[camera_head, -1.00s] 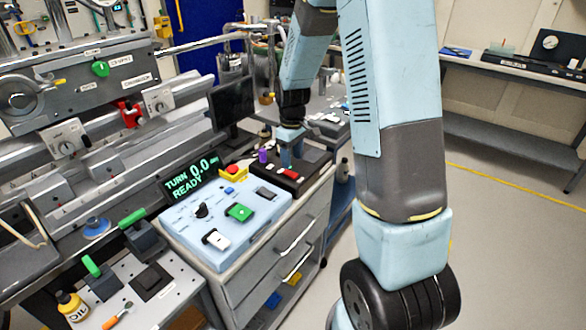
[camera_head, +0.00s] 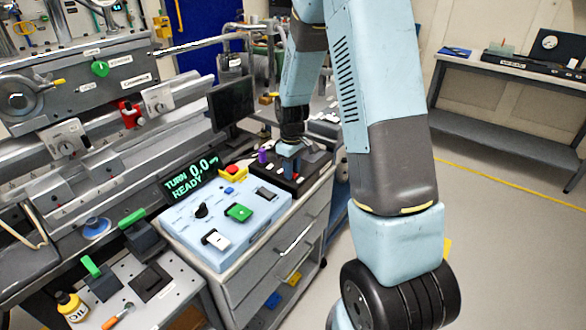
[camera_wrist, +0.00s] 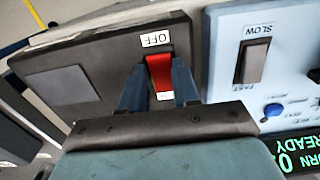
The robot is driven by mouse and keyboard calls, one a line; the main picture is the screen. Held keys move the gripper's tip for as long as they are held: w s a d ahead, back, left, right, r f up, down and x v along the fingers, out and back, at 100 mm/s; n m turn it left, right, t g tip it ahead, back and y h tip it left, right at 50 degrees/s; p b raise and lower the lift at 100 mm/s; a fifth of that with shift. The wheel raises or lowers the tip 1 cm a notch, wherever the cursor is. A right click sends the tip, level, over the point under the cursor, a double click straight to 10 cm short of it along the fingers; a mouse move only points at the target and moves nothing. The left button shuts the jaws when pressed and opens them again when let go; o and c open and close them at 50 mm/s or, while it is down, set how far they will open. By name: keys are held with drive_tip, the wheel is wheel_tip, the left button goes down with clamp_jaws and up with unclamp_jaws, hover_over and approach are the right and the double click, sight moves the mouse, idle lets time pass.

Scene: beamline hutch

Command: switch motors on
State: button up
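A red rocker switch (camera_wrist: 160,72) sits on a dark box, with an OFF label (camera_wrist: 155,40) at its upper end in the wrist view and a partly hidden label at its lower end. My gripper (camera_wrist: 160,88) has its two blue fingers on either side of the red switch, apart from each other. Whether they touch it is not clear. In the head view my gripper (camera_head: 290,165) is over the dark box (camera_head: 306,178), and the arm partly hides it.
The light blue control panel (camera_head: 230,222) adjoins the dark box, with a green switch, a white switch and a knob. A SLOW/FAST rocker (camera_wrist: 251,60) is close beside my gripper. A display (camera_head: 190,178) reads TURN 0.0 READY. A monitor (camera_head: 231,104) stands behind.

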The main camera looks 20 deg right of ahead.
clamp_jaws()
drive_tip(key=shift+w+a+r+g+h, duration=0.15)
drive_tip(key=shift+w+g+h, duration=0.15)
drive_tip(key=shift+g+h, duration=0.55)
drive_tip(key=shift+o, duration=2.4)
unclamp_jaws()
